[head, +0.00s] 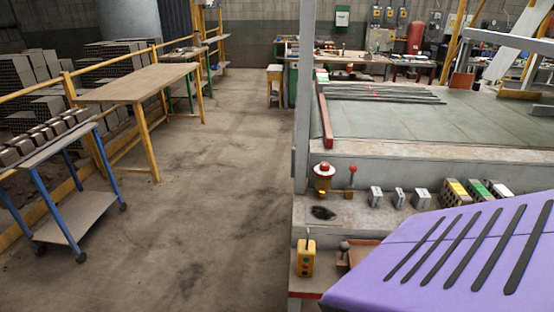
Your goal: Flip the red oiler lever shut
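A small oiler (324,179) with a red cap and a pale bowl stands on the grey machine ledge, right of the picture's middle. Just to its right, a thin lever with a red ball knob (352,170) stands roughly upright, with a brass-coloured fitting (348,195) at its foot. The lever is small in the head view, and its exact joint with the oiler is hard to make out. Neither of my grippers is in view.
A purple slotted panel (430,262) fills the lower right. A yellow button box (306,258) hangs below the oiler. Several small blocks (398,197) line the ledge to the right. Open floor (220,200) lies left of the machine, with a blue trolley (60,190) farther left.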

